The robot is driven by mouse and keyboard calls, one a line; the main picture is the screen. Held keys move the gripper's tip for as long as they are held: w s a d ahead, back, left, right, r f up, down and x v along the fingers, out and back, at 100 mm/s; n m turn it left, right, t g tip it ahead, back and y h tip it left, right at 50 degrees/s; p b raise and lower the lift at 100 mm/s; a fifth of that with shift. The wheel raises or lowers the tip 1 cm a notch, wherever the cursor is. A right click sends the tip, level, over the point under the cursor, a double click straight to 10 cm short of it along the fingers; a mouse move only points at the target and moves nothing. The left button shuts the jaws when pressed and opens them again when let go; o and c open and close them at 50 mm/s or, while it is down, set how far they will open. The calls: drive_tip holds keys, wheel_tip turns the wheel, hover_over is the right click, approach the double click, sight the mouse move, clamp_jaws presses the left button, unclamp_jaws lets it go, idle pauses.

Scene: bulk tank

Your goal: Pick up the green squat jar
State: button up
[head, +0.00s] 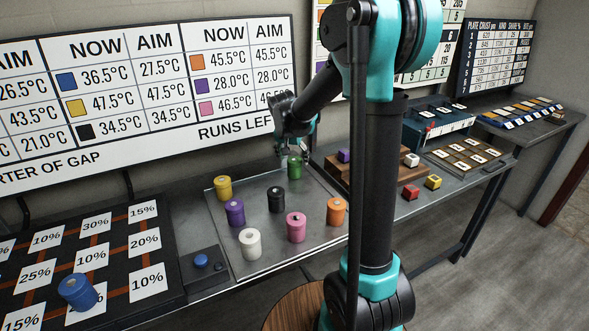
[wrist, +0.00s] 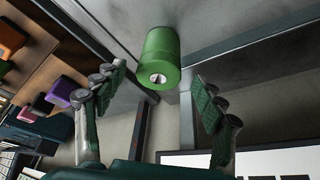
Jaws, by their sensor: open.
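The green squat jar (head: 295,168) stands at the back right of a grey metal tray in the head view. In the wrist view the green jar (wrist: 160,45) is at top centre, its pale round cap mark facing the camera. My gripper (head: 293,150) is just above the jar in the head view. In the wrist view my gripper (wrist: 158,76) shows its two fingers spread to the left and right of the jar's near end, with gaps visible. It is open and holds nothing. I cannot tell how far the fingertips reach down along the jar.
The tray (head: 260,202) also bears yellow (head: 223,188), purple (head: 235,212), white (head: 250,243), black (head: 276,199), pink (head: 296,227) and orange (head: 337,211) jars. A brown stepped block (head: 385,185) with small cubes is right of it. A blue jar (head: 77,292) stands on the percentage board.

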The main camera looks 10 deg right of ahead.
sight(294, 166)
drive_tip(key=x, duration=0.5)
drive_tip(key=shift+s+a+f, duration=0.1)
drive_tip(key=shift+s+f, duration=0.05)
drive_tip(key=shift+s, duration=0.15)
drive_tip(key=c, duration=1.3)
drive_tip(key=shift+c, duration=0.2)
